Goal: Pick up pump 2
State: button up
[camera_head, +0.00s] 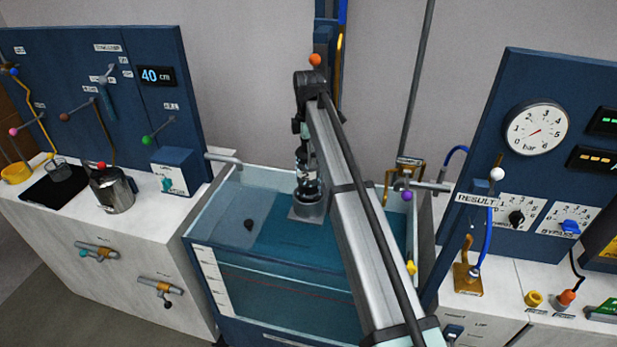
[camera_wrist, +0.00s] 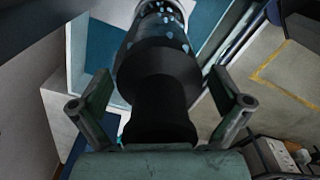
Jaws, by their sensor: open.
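A pump (camera_head: 307,186) with a shiny, speckled body and a grey base shows in the head view, upright over the water tank. No label on it is readable, so I cannot tell its number. In the wrist view a dark pump body (camera_wrist: 160,75) with a narrower black neck points away from me. My gripper (camera_wrist: 162,104) is open, with one finger on each side of the black part and visible gaps beside it. In the head view my arm hides much of the gripper, just above the pump.
The water-filled tank (camera_head: 208,215) has a light rim. A metal jug (camera_head: 112,190) stands on the left counter beside a blue panel with a display (camera_head: 157,76). On the right are a pressure gauge (camera_head: 536,129) and a blue hose (camera_head: 489,235).

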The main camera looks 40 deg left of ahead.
jog(key=c, duration=1.5)
jog(key=shift+r, duration=0.1)
jog(key=shift+c, duration=1)
